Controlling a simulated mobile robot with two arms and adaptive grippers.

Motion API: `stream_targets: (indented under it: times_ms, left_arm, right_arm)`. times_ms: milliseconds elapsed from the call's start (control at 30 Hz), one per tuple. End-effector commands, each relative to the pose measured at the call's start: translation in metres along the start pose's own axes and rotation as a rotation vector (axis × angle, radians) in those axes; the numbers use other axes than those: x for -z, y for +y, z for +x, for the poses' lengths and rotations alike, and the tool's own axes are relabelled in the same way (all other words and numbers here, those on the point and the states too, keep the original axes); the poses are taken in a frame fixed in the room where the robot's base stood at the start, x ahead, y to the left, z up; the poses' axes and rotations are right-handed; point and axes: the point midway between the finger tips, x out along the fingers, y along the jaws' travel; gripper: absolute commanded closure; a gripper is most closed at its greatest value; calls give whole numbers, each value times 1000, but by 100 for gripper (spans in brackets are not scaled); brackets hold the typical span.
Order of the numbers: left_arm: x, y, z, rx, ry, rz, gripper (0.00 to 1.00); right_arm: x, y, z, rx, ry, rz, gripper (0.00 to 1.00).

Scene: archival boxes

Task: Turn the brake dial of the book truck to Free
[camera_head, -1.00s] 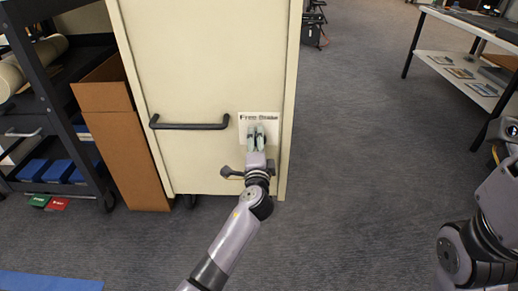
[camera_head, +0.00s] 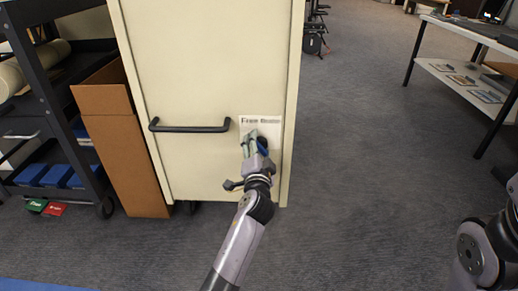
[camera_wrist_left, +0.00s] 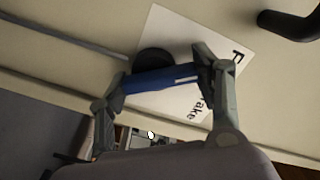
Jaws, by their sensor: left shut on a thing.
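The book truck (camera_head: 200,80) is a tall cream cabinet. Its low right corner carries a white label plate (camera_head: 274,128) reading Free on the left and Brake on the right. The brake dial has a blue bar handle (camera_wrist_left: 150,80) with a white line near one end, on a black round base (camera_wrist_left: 153,60). My left gripper (camera_wrist_left: 160,80) is shut on the blue handle, a finger at each end. It also shows tilted in the head view (camera_head: 252,143). One finger hides the label's middle, so I cannot tell which word the line points to. My right gripper is out of view.
A black bar handle (camera_head: 189,126) is fixed on the truck left of the dial. An open cardboard box (camera_head: 125,150) and a dark shelf cart (camera_head: 75,110) stand to the left. A table (camera_head: 460,55) stands at the right. The carpet right of the truck is clear.

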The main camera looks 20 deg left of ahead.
Motion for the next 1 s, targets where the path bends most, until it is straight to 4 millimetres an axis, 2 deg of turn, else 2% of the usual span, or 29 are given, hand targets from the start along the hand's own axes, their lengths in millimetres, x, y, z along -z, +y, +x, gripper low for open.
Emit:
stream_targets:
  times_ms: [233, 267, 567, 867, 1000]
  left_arm:
    - [-1, 2, 0, -3, -3, -6, 68]
    - [-1, 2, 0, -3, -3, -6, 40]
    - [0, 1, 0, -2, -1, -3, 20]
    - [0, 0, 0, 0, 0, -2, 20]
    - [7, -10, 0, 4, 2, -3, 20]
  right_arm:
    - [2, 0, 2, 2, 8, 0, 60]
    - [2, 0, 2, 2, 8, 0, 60]
    - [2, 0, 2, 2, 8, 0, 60]
    - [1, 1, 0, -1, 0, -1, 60]
    - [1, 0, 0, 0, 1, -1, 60]
